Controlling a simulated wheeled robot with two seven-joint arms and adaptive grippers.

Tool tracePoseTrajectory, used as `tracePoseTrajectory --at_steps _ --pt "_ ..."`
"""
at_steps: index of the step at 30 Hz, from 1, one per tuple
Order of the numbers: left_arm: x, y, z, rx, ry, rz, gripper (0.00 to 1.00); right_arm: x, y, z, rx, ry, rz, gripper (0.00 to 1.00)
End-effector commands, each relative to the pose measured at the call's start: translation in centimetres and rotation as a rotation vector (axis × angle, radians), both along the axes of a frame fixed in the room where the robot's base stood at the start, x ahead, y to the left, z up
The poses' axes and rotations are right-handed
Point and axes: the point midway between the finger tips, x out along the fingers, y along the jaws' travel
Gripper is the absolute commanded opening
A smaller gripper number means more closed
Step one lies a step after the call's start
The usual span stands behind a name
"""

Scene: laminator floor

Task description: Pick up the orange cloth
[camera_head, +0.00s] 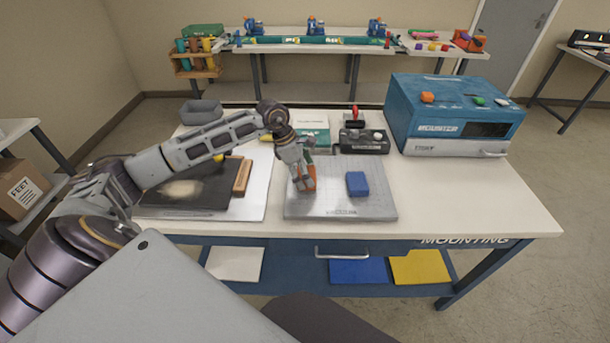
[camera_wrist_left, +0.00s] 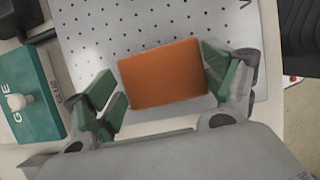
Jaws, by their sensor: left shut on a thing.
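The orange cloth (camera_head: 309,180) looks like a folded block over the left part of the perforated metal plate (camera_head: 340,206). My left gripper (camera_head: 303,176) reaches down from above and is shut on it. In the left wrist view the orange cloth (camera_wrist_left: 163,75) sits between the green finger pads of my left gripper (camera_wrist_left: 160,80). I cannot tell whether the cloth touches the plate or is just above it. My right gripper is not in view.
A blue block (camera_head: 357,184) lies on the plate to the right. A black mat (camera_head: 190,196) with a wooden-handled tool (camera_head: 242,177) is at the left. A green-and-white box (camera_head: 310,126), a black control box (camera_head: 363,141) and a blue machine (camera_head: 455,112) stand behind. The right front tabletop is clear.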

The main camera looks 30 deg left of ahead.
Motion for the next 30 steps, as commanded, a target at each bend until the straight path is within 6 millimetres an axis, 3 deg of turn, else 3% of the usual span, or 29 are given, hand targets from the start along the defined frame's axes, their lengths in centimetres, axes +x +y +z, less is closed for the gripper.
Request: tracePoseTrajectory --at_steps 18,30 --pt "0.1 0.0 7.8 0.000 -0.003 0.000 0.61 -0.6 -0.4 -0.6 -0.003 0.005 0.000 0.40" --pt "0.0 0.0 8.8 -0.001 -0.001 0.000 0.61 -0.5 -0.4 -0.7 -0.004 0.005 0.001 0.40"
